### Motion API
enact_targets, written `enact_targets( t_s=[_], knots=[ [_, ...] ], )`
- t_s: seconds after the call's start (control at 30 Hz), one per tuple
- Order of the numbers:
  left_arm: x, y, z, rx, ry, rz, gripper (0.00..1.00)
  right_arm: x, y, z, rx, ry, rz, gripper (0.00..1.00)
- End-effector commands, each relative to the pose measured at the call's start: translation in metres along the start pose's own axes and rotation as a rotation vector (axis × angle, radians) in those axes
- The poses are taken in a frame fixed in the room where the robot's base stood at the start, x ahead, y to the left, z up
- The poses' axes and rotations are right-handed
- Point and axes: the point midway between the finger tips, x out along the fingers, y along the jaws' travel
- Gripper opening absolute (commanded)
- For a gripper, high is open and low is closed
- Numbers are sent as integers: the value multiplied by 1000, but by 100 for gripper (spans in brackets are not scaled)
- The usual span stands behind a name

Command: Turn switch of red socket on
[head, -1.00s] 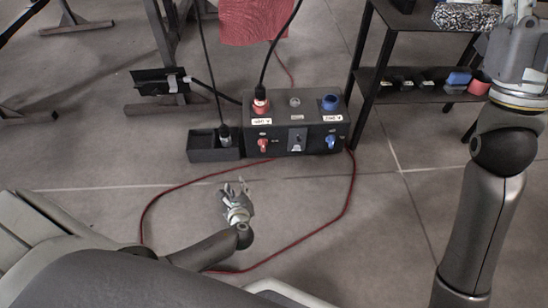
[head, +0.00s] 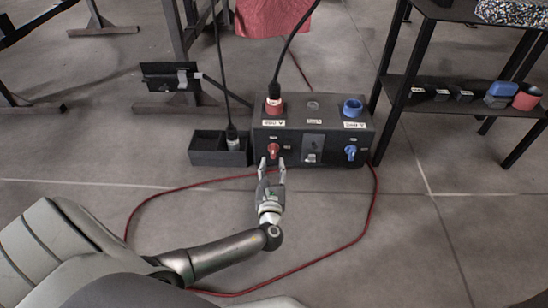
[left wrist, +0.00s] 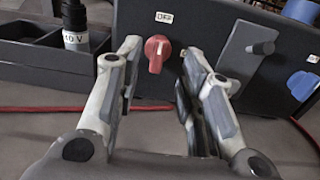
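The red socket (head: 273,107) sits on top of a black power box (head: 331,134), with a black plug and cable in it. Its red rotary switch (head: 273,151) is on the front face below. In the left wrist view the red switch (left wrist: 157,53) has its handle roughly upright, with an "OFF" label (left wrist: 164,17) above it. My left gripper (head: 271,167) is open just in front of the switch. In the left wrist view its fingers (left wrist: 156,62) stand on either side of the switch, apart from it as far as I can tell. My right gripper is out of view.
A blue socket (head: 352,108) and blue switch (head: 350,152) are on the box's right. A black bin (head: 219,157) with a plug stands to the left. A red cable (head: 371,215) loops over the floor. A black shelf (head: 448,97) stands right.

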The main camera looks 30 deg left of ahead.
Motion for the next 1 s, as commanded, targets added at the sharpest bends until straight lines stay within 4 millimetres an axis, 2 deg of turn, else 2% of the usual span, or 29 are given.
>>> enact_targets(
  t_s=[0.03, 0.1, 0.4, 0.83, 1.0],
  knots=[
    [11, 0, -5, 0, -4, 0, 36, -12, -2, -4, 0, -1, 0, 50],
    [24, 1, -5, -1, -3, 1, 36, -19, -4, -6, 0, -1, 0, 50],
    [62, 0, -3, -1, 0, 1, 36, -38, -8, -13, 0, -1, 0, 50],
    [70, 0, -1, 0, 2, 0, 36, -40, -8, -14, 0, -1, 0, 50],
    [69, 0, -1, 0, 2, 0, 14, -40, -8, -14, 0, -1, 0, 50]
  ],
)
